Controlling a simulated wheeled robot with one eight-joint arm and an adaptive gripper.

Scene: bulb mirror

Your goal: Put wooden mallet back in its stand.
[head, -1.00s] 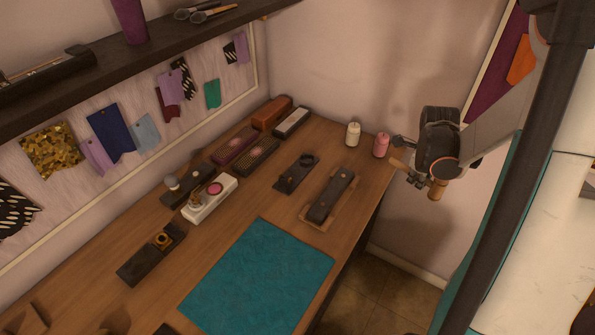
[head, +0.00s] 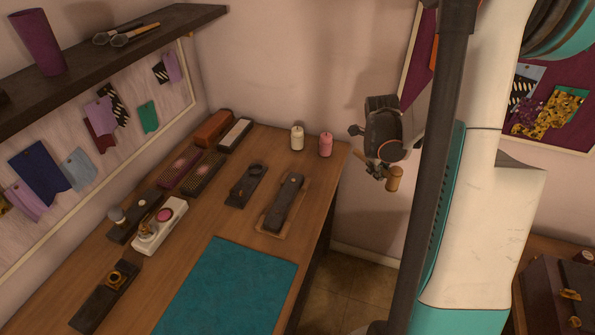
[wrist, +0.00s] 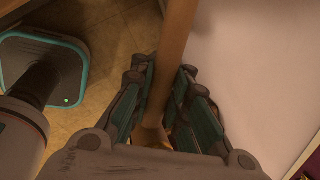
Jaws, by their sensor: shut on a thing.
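The wooden mallet is in my gripper (head: 376,169), right of the bench's far end and clear of the bench top. Its light brown head (head: 394,178) hangs below the fingers in the head view. In the wrist view a wooden shaft (wrist: 178,40) runs between the two finger pads (wrist: 165,105), which are shut on it. Several dark holders stand on the bench. One has an upright ring (head: 245,186), and another has a brass ring (head: 105,296). I cannot tell which of them is the mallet's stand.
A white candle (head: 297,138) and a pink candle (head: 326,144) stand at the bench's far right corner, near my gripper. A long dark block (head: 284,203) lies on a wooden board. A teal mat (head: 225,290) covers the near bench. A shelf (head: 110,60) overhangs the left.

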